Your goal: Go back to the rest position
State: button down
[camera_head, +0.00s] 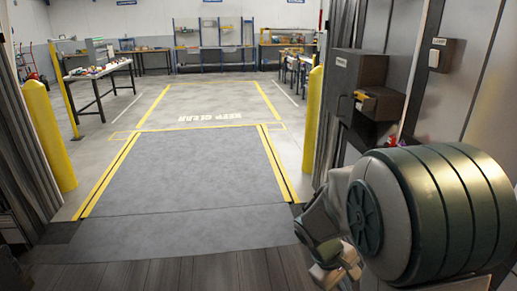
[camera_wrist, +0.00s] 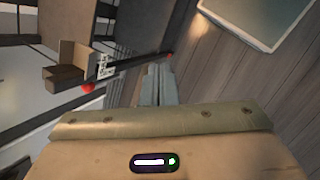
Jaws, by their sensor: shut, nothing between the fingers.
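My gripper (camera_wrist: 158,72) shows in the wrist view, with its two grey fingers together and nothing between them. It points out over a wood-plank floor (camera_wrist: 215,85), and no object touches the fingertips. In the head view my arm is folded at the lower right, and its large green and grey joint fills that corner. The fingers cannot be made out in the head view.
A dark wall cabinet (camera_head: 354,85) with an open drawer (camera_head: 378,104) stands beyond my arm at right. A yellow bollard (camera_head: 49,135) stands left of the ramp, another (camera_head: 313,118) right. The grey ramp (camera_head: 185,170) is clear. A dark bar (camera_wrist: 135,62) with red ends crosses the wrist view.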

jog(key=s+a+r+m+t+y, duration=0.3)
jog(key=s+a+r+m+y, duration=0.2)
jog(key=s+r, duration=0.4)
jog(key=shift+s+a+r+m+t, duration=0.25)
jog(key=shift+a+r+m+t, duration=0.15)
jog(key=shift+r+m, duration=0.4)
